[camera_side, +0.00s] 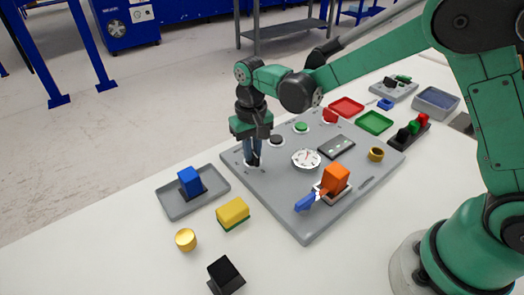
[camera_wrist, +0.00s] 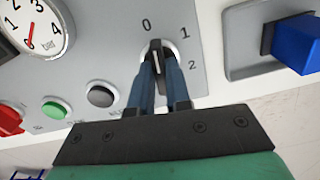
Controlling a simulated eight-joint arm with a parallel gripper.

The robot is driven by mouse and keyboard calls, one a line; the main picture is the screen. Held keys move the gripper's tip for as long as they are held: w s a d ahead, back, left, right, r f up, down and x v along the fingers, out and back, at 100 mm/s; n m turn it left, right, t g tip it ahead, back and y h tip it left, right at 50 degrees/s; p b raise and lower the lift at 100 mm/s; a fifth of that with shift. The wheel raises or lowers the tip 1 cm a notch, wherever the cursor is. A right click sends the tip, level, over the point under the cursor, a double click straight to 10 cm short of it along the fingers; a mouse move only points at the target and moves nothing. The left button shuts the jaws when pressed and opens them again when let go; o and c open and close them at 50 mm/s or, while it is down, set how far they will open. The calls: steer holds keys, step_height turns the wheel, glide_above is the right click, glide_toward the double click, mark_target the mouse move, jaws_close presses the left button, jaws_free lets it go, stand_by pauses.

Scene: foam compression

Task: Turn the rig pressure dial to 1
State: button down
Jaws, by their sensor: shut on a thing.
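The pressure dial is a small black knob (camera_wrist: 156,56) with a white line on a pale round plate, labelled 0, 1 and 2 in the wrist view. Its line points roughly up, nearer the 0 than the 1. My gripper (camera_wrist: 163,70) has its two blue-grey fingers shut around the knob, one on each side. In the side view my gripper (camera_side: 253,162) points down at the left part of the grey rig panel (camera_side: 285,205) and hides most of the dial.
A round gauge (camera_side: 306,159) with a red needle sits mid-panel. Green (camera_wrist: 54,109) and black (camera_wrist: 101,95) buttons are left of the dial in the wrist view. A grey tray (camera_side: 172,205) with a blue block (camera_side: 190,181) stands beside the panel, near a yellow sponge-like block (camera_side: 233,212).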

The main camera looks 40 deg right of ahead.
steer(key=m, duration=0.5)
steer(key=shift+m, duration=2.4)
steer(key=c, duration=0.8)
jaws_free()
steer(key=shift+c, duration=0.2)
steer(key=shift+r, duration=2.85)
